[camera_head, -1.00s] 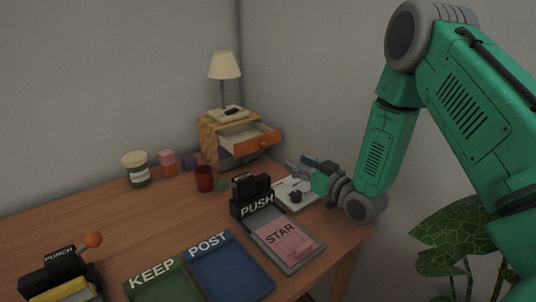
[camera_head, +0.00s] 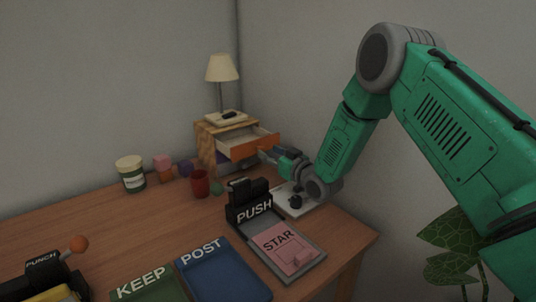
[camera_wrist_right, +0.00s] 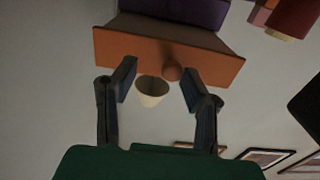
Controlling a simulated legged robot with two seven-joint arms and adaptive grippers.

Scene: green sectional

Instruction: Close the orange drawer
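The orange drawer (camera_head: 252,147) is pulled open from the small wooden cabinet (camera_head: 204,140) at the back of the desk. Its pale inside shows. In the right wrist view its orange front (camera_wrist_right: 118,48) spans the top, with a round orange knob (camera_wrist_right: 172,70) on it. My right gripper (camera_head: 265,155) is close in front of the drawer. In the wrist view its two fingers (camera_wrist_right: 158,82) are spread apart on either side of the knob, with nothing between them held. I cannot tell whether they touch the front. My left gripper is not in view.
A lamp (camera_head: 222,68) stands on the cabinet. The black PUSH stamp (camera_head: 250,205) is in front, below my right arm.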

